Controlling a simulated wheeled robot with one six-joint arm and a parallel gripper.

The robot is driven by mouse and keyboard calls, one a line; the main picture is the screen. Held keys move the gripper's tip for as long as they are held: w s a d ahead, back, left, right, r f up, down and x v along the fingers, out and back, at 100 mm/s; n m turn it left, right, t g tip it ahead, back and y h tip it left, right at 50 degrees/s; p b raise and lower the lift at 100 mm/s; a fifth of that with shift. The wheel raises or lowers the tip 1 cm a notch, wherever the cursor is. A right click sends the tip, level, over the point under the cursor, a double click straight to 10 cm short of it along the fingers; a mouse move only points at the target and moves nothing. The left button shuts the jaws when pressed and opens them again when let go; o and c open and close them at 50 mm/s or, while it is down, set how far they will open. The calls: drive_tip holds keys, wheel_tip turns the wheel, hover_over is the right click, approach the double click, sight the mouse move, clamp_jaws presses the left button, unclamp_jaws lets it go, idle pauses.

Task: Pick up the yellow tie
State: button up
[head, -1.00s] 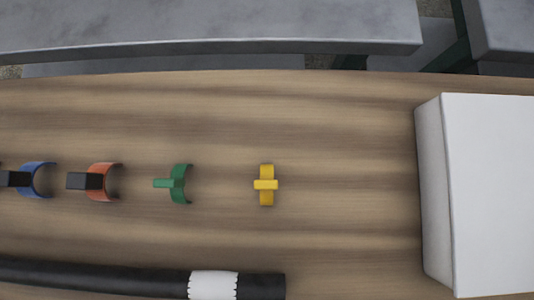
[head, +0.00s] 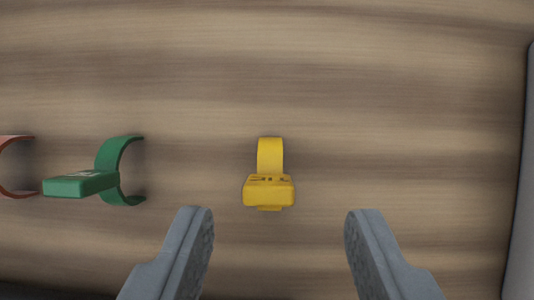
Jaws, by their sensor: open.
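The yellow tie (head: 270,188) lies on the wooden table in the middle of the head view. A curved yellow band runs up from its blocky head, which faces me. My gripper (head: 278,215) is open, with one grey finger at the lower left and one at the lower right. The tie appears between the two fingers, slightly beyond their tips in the picture. The fingers do not touch it and nothing is held. How high the fingertips are above the table I cannot tell.
A green tie (head: 120,172) lies to the left, with part of an orange-red tie (head: 15,165) at the left edge. A pale grey surface (head: 522,200) borders the right edge. The wooden table (head: 400,100) is bare around the yellow tie.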

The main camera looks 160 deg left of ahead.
sight(268, 200)
drive_tip(key=x, duration=0.4)
drive_tip(key=shift+w+a+f, duration=0.1)
drive_tip(key=shift+w+a, duration=0.1)
clamp_jaws()
wheel_tip(268, 200, up, 10)
drive_tip(key=shift+r, duration=0.1)
idle(0.4)
drive_tip(key=c, duration=0.8)
unclamp_jaws()
clamp_jaws()
